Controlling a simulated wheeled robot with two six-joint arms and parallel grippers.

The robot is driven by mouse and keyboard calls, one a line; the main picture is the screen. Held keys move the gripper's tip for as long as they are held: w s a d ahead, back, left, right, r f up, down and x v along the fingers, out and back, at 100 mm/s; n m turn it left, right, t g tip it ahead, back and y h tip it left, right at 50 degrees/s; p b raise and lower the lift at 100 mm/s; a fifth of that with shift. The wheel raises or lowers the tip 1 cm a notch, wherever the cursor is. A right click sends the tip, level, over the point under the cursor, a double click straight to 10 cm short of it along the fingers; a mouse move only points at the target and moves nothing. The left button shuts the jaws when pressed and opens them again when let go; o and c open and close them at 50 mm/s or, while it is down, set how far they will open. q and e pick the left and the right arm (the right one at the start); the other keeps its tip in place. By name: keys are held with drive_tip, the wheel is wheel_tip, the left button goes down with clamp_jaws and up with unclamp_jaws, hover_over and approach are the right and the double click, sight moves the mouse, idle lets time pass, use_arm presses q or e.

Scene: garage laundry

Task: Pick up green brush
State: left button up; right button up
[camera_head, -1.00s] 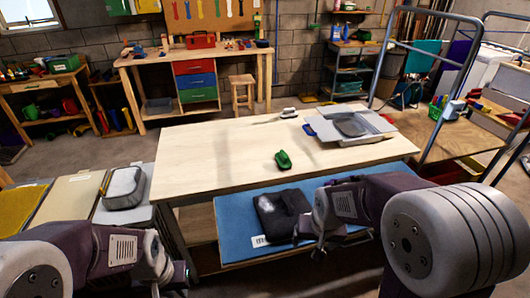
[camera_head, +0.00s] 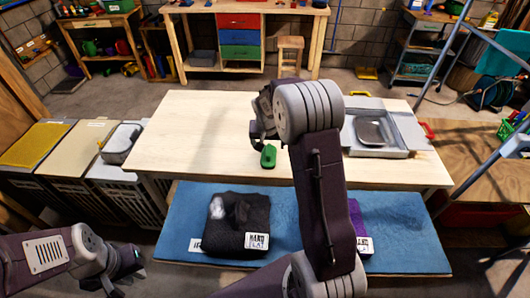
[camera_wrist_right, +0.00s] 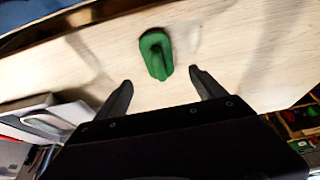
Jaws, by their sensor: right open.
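The green brush (camera_head: 268,157) lies on the pale wooden table (camera_head: 190,135), near its front edge. In the right wrist view the brush (camera_wrist_right: 156,54) lies on the wood just beyond and between my fingertips. My right gripper (camera_wrist_right: 160,75) is open and empty, its two dark fingers apart.
A grey tray (camera_head: 405,150) with a grey item in it stands on the table's right side. A blue lower shelf (camera_head: 290,215) below holds dark folded cloth (camera_head: 237,225). Hampers (camera_head: 70,165) stand left of the table. The table's left half is clear.

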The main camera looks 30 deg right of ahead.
sight(269, 149)
drive_tip(key=x, duration=0.4)
drive_tip(key=shift+s+d, duration=0.15)
drive_tip(key=shift+d, duration=0.05)
drive_tip(key=p+x, duration=0.1)
drive_tip(key=x, duration=0.4)
drive_tip(key=shift+a+f, duration=0.1)
drive_tip(key=shift+f, duration=0.05)
drive_tip(key=shift+a, duration=0.1)
drive_tip(key=c, duration=1.5)
drive_tip(key=shift+r, duration=0.7)
drive_tip(key=shift+c, duration=0.2)
wheel_tip(269, 149, up, 3)
drive_tip(key=s+r+b, duration=0.1)
drive_tip(key=s+r, duration=0.5)
drive_tip(key=s, duration=0.5)
drive_tip(key=shift+s+d+r, duration=0.3)
drive_tip(key=shift+s+r, duration=0.05)
drive_tip(key=shift+r, duration=0.05)
